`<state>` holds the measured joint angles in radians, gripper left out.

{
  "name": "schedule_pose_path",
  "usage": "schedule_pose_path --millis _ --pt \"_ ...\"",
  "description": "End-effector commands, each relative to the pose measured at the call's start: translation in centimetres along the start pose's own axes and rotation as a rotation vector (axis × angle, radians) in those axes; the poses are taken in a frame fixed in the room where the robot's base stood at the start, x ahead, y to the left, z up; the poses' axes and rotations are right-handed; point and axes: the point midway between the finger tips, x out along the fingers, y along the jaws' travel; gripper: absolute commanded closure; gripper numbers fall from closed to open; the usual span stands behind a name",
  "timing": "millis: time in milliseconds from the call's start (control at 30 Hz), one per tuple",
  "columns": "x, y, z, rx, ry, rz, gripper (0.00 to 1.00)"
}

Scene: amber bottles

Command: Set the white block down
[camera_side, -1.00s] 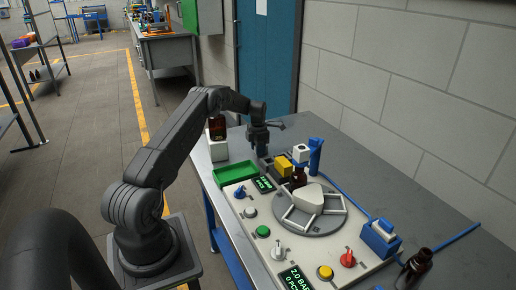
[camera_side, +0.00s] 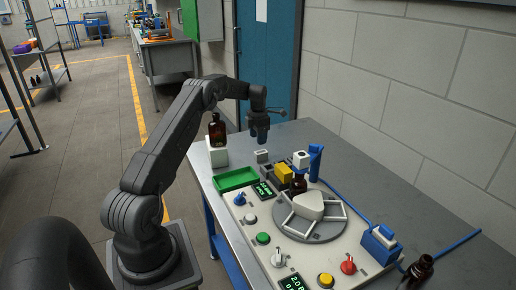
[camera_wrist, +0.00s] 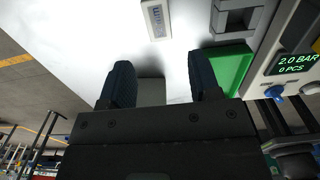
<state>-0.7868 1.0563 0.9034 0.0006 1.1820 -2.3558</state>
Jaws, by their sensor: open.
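A small white block (camera_side: 262,155) rests on the grey table, just behind the dark grey fixture. It also shows at the top of the wrist view as a pale block (camera_wrist: 157,19) with a grey marked face. My gripper (camera_side: 259,141) is above the table, close over the block in the side view and apart from it. In the wrist view my gripper's (camera_wrist: 160,68) two dark fingers are spread, and the block lies beyond them. A pale grey shape shows between the fingers; I cannot tell what it is.
A green tray (camera_side: 237,178) lies left of the fixture (camera_side: 268,168) with its yellow block (camera_side: 284,173). An amber bottle (camera_side: 217,130) stands on a white pedestal (camera_side: 218,153). The control panel with a round turntable (camera_side: 308,222) is in front.

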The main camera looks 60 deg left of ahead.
Motion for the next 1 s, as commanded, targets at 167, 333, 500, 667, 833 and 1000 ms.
schedule_pose_path --millis 167,333,500,667,833,1000 --pt "-2.7 0.0 0.0 0.0 -0.002 0.002 0.43" --pt "-4.2 -0.5 0.2 0.028 -0.005 0.005 0.43" --pt "-9.1 -5.0 1.4 0.287 -0.034 0.038 0.43" --pt "-15.5 -12.9 1.4 0.726 -0.071 0.101 0.43" --pt "-20.8 -21.5 -1.2 1.205 -0.099 0.185 0.43" --pt "-24.0 -29.4 -5.9 1.68 -0.111 0.286 0.43"
